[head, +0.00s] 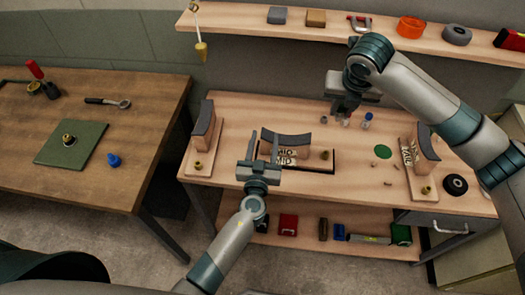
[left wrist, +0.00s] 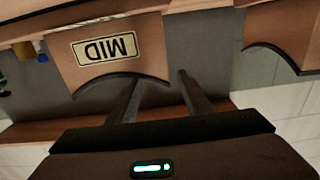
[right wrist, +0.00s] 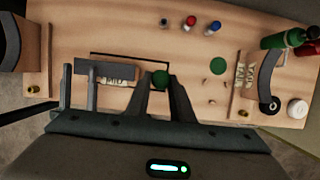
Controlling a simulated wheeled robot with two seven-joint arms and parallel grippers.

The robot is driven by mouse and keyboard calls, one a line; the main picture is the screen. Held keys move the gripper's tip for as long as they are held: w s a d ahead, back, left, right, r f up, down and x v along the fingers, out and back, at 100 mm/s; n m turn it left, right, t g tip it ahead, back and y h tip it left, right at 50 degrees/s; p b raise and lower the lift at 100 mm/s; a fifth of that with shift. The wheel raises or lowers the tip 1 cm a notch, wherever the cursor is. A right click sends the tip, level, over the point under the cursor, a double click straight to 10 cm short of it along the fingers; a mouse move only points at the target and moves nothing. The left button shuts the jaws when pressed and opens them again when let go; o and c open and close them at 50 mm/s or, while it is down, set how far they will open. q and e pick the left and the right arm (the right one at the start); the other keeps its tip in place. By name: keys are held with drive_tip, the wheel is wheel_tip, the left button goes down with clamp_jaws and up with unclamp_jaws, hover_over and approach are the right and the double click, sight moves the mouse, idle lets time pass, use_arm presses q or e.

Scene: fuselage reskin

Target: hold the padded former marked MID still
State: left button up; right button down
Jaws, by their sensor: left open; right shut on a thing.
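The padded former marked MID (head: 287,147) stands on the workbench, a tan block with a curved dark pad on top. Its label shows upside down in the left wrist view (left wrist: 105,47). My left gripper (head: 262,148) is open at the former's left end; one finger overlaps the pad's edge in the left wrist view, and contact is unclear. My right gripper (head: 345,112) is shut on a small green thing (right wrist: 160,80), above the bench behind and right of the former. The held thing is mostly hidden by the fingers.
Similar padded formers stand at the bench's left (head: 201,145) and right (head: 422,152) ends. A shelf (head: 300,32) runs behind. A wooden table (head: 150,95) stands left across a gap.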

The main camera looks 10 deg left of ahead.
use_arm(q)
drive_tip(key=shift+w+a, duration=0.1)
drive_tip(key=shift+w, duration=1.35)
drive_tip(key=shift+c, duration=0.6)
clamp_jaws()
